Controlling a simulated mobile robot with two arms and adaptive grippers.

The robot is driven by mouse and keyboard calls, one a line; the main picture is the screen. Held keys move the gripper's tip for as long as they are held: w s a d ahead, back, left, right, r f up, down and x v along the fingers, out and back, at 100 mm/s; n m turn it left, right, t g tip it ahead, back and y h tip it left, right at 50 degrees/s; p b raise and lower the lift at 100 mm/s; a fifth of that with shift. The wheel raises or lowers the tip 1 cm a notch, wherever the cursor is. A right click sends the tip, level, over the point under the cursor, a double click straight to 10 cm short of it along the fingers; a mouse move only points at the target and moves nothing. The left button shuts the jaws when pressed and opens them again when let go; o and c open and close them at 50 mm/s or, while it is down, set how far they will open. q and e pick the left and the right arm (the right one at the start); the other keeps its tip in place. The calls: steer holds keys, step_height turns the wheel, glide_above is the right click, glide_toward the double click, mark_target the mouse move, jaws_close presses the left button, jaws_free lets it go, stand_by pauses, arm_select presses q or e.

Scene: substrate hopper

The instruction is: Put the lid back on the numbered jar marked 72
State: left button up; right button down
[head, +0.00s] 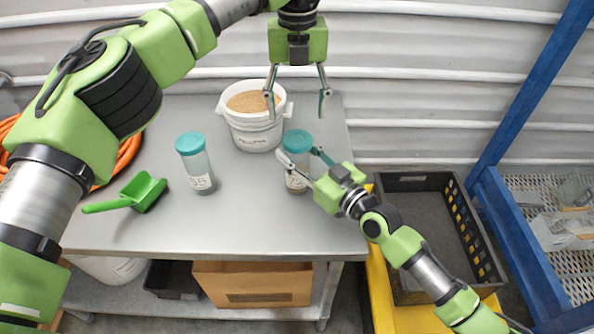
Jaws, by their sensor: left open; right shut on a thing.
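The clear jar (295,184), whose label seems to read 72, stands upright on the metal table (245,222). A teal lid (297,141) sits on its top; I cannot tell whether it is screwed down. My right gripper (300,155) comes from the lower right and is shut on this jar just below the lid, hiding part of its body. My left gripper (297,98) points down, open and empty, above the jar and lid. Its fingers are spread in front of the wall and the white bucket.
A white bucket (254,137) of brown grain stands behind the jar. Another teal-lidded jar (197,169) and a green scoop (137,192) are to the left. An orange hose (129,152) lies at the far left. A black crate (415,182) and blue rack (495,190) stand right.

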mark_target(297, 138)
arm_select(q)
steer(key=n, duration=0.8)
steer(key=shift+n, duration=0.3)
steer(key=n, duration=0.4)
steer(key=shift+n, duration=0.4)
steer(key=n, duration=0.3)
steer(key=shift+n, duration=0.4)
steer(key=shift+f, duration=4.05)
steer(key=c, duration=1.2)
steer(key=shift+o, duration=0.2)
